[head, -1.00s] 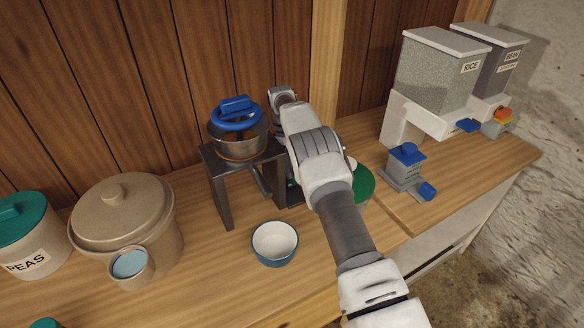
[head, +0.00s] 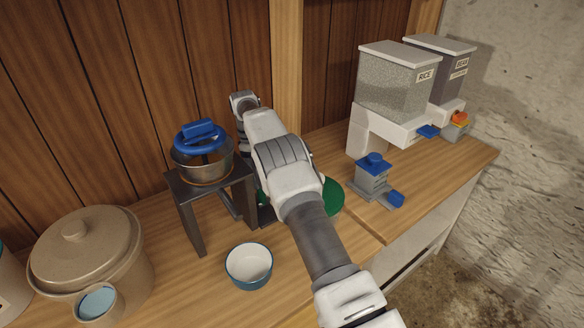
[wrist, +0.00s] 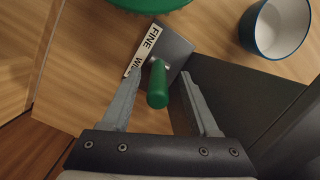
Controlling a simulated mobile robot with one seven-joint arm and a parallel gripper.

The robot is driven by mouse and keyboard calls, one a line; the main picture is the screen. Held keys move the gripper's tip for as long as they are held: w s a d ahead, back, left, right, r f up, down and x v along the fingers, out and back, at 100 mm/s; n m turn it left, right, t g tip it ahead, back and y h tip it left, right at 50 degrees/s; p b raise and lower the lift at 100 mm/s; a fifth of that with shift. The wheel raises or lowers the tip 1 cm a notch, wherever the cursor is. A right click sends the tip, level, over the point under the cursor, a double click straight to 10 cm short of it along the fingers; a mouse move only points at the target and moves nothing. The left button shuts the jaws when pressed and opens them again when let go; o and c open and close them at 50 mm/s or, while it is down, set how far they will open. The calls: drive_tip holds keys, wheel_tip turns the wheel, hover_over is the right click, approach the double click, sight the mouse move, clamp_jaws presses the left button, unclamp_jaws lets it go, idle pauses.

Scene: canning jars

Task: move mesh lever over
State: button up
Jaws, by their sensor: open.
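The mesh lever shows in the wrist view as a green knob (wrist: 157,86) on a grey plate (wrist: 172,48). A white label on the plate (wrist: 146,47) reads "FINE" and "WI…", the rest being hidden. My gripper (wrist: 160,78) is open, with one finger on each side of the green knob. A gap shows on both sides, so the fingers look apart from it. In the head view my arm hides the lever and fingers, right of the dark stand (head: 188,208).
A blue-rimmed white bowl (head: 249,266) stands in front of the stand. A green round thing (head: 333,196) lies partly behind my arm. A grey and blue device (head: 372,177) and the rice dispenser (head: 395,90) stand right. A brown crock (head: 85,255) stands left.

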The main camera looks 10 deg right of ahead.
drive_tip(key=s+d+r, duration=0.1)
drive_tip(key=d+r, duration=0.1)
drive_tip(key=d, duration=0.1)
drive_tip(key=s+d+r, duration=0.2)
drive_tip(key=d, duration=0.2)
drive_tip(key=s+d+r, duration=0.2)
drive_tip(key=d, duration=0.1)
drive_tip(key=shift+d+r+b, duration=0.2)
drive_tip(key=shift+r+b, duration=0.05)
drive_tip(key=shift+b, duration=0.15)
drive_tip(key=shift+c, duration=0.2)
